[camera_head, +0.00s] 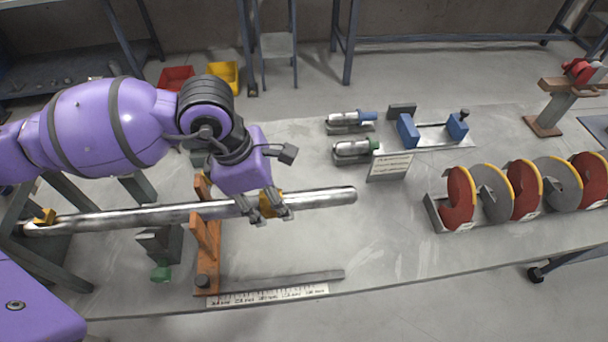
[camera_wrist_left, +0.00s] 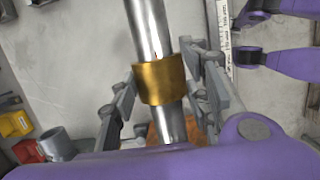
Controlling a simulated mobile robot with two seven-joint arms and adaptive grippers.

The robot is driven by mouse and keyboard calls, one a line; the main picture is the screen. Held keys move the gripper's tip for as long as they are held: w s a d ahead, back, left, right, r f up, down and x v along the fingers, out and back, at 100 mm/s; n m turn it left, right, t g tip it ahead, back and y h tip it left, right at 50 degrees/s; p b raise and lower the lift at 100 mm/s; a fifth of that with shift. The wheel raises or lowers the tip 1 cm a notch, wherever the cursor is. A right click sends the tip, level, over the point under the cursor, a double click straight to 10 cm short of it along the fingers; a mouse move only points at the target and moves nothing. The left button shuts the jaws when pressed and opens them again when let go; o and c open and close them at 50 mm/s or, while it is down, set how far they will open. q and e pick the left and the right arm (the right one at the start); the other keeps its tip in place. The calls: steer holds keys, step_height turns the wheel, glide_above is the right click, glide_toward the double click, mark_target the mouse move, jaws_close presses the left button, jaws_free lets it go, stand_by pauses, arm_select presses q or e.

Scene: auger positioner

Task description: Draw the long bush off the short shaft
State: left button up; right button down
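A long bright steel shaft (camera_head: 330,196) runs left to right above the bench, with its right end free. A brass bush (camera_head: 270,203) sits around it, right of an orange upright. In the left wrist view the bush (camera_wrist_left: 162,82) shows as a gold sleeve, with bare shaft (camera_wrist_left: 148,28) beyond it. My left gripper (camera_head: 264,207) reaches down at the bush. Its fingers (camera_wrist_left: 160,78) lie on both sides of the bush and appear to touch it. Which bush is the long one, I cannot tell for certain. My right gripper is not clearly seen in the head view.
The orange stand (camera_head: 207,245) is close left of the gripper. A ruler strip (camera_head: 268,295) lies in front. A small sign (camera_head: 389,167), blue-jawed fixture (camera_head: 430,131) and red and grey auger discs (camera_head: 525,188) stand to the right.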

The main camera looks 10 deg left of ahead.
arm_select(q)
steer(key=shift+c, duration=1.1)
arm_select(e)
steer(key=shift+s+f, duration=0.1)
steer(key=shift+s, duration=0.15)
arm_select(q)
steer(key=shift+d, duration=0.1)
